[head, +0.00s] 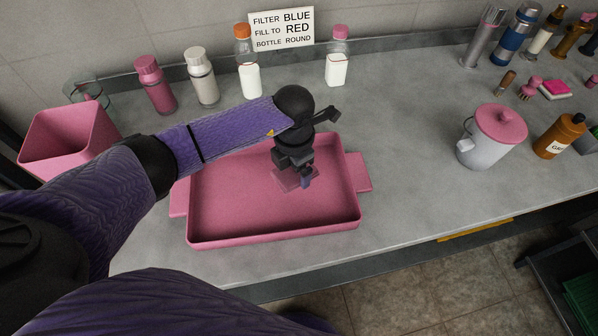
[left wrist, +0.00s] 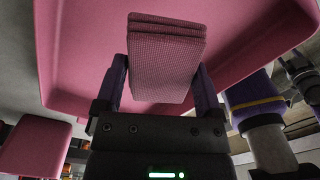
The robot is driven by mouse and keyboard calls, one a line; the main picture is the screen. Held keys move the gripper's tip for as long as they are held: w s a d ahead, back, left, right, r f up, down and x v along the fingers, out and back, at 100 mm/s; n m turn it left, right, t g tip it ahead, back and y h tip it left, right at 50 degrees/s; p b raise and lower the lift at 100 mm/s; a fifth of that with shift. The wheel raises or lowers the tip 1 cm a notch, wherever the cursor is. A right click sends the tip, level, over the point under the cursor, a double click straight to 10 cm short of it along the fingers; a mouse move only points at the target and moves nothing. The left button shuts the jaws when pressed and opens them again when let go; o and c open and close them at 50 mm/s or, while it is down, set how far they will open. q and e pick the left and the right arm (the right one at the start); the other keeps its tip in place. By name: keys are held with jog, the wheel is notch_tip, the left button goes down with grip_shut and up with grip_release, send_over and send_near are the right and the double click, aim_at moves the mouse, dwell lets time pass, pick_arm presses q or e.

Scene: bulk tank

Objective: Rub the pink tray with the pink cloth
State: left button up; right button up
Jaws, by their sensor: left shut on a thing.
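The pink tray (head: 235,215) lies on the grey counter, with a handle at each short end. My left arm reaches over it from the left, and my left gripper (head: 306,180) points down inside the tray, right of its middle. The gripper is shut on the folded pink cloth (left wrist: 165,60), which shows layered between the fingers in the left wrist view. In the head view the cloth (head: 285,181) is partly hidden by the gripper and is at or close to the tray floor; I cannot tell if it touches. My right gripper is not in view.
A pink bin (head: 70,140) stands left of the tray. Several bottles line the wall behind, below a sign (head: 283,29). A white pot (head: 485,145) with a pink lid and a brown bottle (head: 558,137) stand right. The counter between tray and pot is clear.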

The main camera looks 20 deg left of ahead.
pick_arm(q)
notch_tip(320, 180, up, 3)
jog(key=shift+f+p, duration=0.2)
jog(key=shift+p, duration=0.5)
jog(key=shift+r, duration=0.15)
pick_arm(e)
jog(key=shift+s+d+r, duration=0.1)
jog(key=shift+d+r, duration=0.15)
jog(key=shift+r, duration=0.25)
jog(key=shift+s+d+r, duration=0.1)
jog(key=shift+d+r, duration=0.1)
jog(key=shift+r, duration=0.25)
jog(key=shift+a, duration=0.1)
pick_arm(q)
jog(key=shift+d, duration=0.1)
